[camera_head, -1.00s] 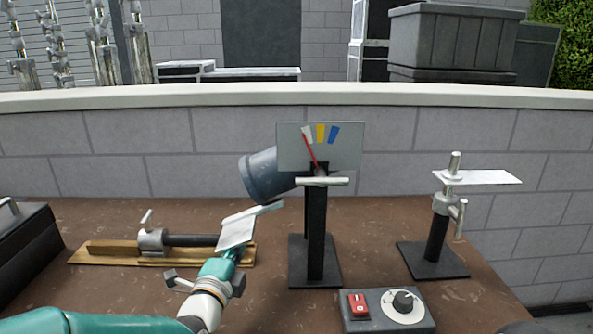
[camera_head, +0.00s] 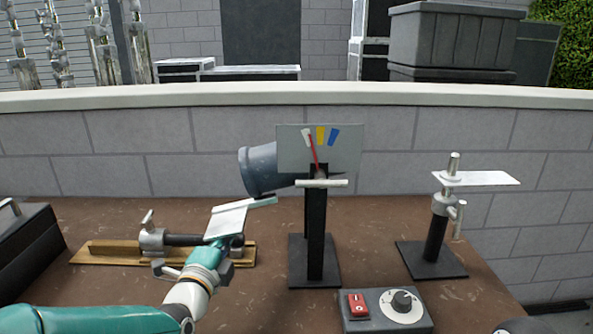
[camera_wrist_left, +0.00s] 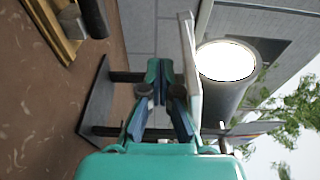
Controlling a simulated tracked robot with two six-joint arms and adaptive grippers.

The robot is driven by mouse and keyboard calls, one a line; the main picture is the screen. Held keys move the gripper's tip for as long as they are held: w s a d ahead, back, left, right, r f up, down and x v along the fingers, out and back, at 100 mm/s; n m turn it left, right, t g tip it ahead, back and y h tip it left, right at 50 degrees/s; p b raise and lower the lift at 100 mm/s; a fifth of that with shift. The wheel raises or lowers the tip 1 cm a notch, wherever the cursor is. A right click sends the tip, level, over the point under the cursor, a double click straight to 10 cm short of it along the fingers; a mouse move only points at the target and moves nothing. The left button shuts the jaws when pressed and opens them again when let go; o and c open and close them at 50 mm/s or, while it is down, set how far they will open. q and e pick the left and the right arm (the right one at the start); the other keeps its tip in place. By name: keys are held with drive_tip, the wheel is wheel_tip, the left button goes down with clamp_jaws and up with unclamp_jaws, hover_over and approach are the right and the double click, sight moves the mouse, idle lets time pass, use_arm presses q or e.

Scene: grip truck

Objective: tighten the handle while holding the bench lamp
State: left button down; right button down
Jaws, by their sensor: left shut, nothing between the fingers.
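The bench lamp (camera_head: 264,170), a grey cylinder, juts left from a black stand at the table's middle. Its lit white face (camera_wrist_left: 224,62) shows in the left wrist view. A pale crossbar handle (camera_head: 322,184) sits at the top of the stand, below the gauge. My left gripper (camera_head: 233,238) is left of the stand, lower than the lamp; its fingers are shut and empty in the wrist view (camera_wrist_left: 160,72). A white plate with a bar (camera_head: 227,222) lies over the gripper, its end just under the lamp; I cannot tell what it is fixed to. My right gripper does not show.
A gauge board (camera_head: 345,150) stands in front of the lamp. A control box (camera_head: 375,325) with a red switch and knob is at the front. A clamp stand (camera_head: 437,240) is at right, a wooden board (camera_head: 90,250) with a clamp at left. A block wall is behind.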

sight(212, 226)
use_arm(q)
drive_tip(key=shift+a+r, duration=0.4)
drive_tip(key=shift+r, duration=0.35)
idle(0.3)
drive_tip(key=shift+a+r+p, duration=0.3)
drive_tip(key=shift+r+p, duration=0.1)
drive_tip(key=shift+r, duration=0.3)
drive_tip(key=shift+a+r+p, duration=0.35)
drive_tip(key=shift+r, duration=0.35)
drive_tip(key=shift+a+r+p, duration=0.3)
drive_tip(key=shift+r+p, duration=0.1)
drive_tip(key=shift+r, duration=0.3)
drive_tip(key=shift+r, duration=0.1)
drive_tip(key=shift+a+r+p, duration=0.25)
drive_tip(key=shift+r+p, duration=0.4)
drive_tip(key=shift+r, duration=0.55)
drive_tip(key=shift+a+r+p, duration=0.25)
drive_tip(key=shift+r+p, duration=0.4)
drive_tip(key=shift+r, duration=0.65)
